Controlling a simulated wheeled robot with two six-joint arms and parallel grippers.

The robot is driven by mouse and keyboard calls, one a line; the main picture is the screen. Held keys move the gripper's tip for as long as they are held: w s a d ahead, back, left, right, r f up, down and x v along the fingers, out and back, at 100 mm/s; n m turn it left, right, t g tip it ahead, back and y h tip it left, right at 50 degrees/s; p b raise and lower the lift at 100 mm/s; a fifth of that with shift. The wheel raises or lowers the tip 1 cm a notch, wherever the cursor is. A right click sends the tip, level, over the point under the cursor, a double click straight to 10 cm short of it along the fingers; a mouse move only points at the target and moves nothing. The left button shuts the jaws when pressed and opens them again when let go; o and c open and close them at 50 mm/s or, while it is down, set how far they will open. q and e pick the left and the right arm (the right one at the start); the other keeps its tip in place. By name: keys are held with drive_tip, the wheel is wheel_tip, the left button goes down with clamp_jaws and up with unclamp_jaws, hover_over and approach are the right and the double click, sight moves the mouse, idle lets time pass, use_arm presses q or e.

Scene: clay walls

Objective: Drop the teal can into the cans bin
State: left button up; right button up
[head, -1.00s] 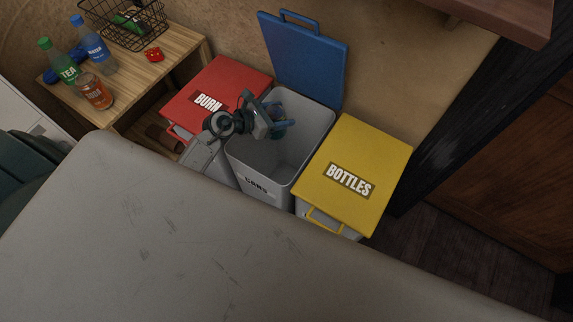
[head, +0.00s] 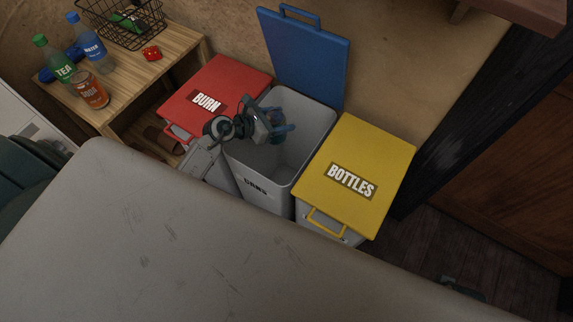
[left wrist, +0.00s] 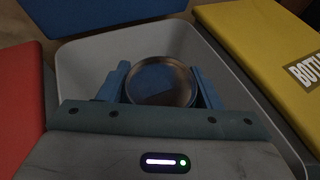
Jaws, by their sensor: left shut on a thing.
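The cans bin (head: 310,150) is a light grey open-topped bin with its blue lid (head: 305,55) raised at the back. My left gripper (head: 284,127) is over the bin's opening, shut on a can. In the left wrist view the can (left wrist: 162,82) shows its round metal top between the blue fingers (left wrist: 160,88), with the bin's inside wall around and behind it. The can's side is mostly hidden, so its colour is hard to tell. My right gripper is not in view.
The red BURN bin (head: 225,85) and yellow BOTTLES bin (head: 360,150) flank it, both lidded. A wooden table (head: 130,90) holds a tea bottle (head: 58,65), water bottle (head: 90,45), orange-brown can (head: 91,92), red item (head: 152,53) and wire basket (head: 145,30).

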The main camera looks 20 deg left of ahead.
use_arm(q)
drive_tip(key=o, duration=1)
drive_tip(key=v, duration=1)
drive_tip(key=shift+s+a+r, duration=0.15)
drive_tip(key=shift+s+a, duration=0.1)
drive_tip(key=shift+s, duration=0.05)
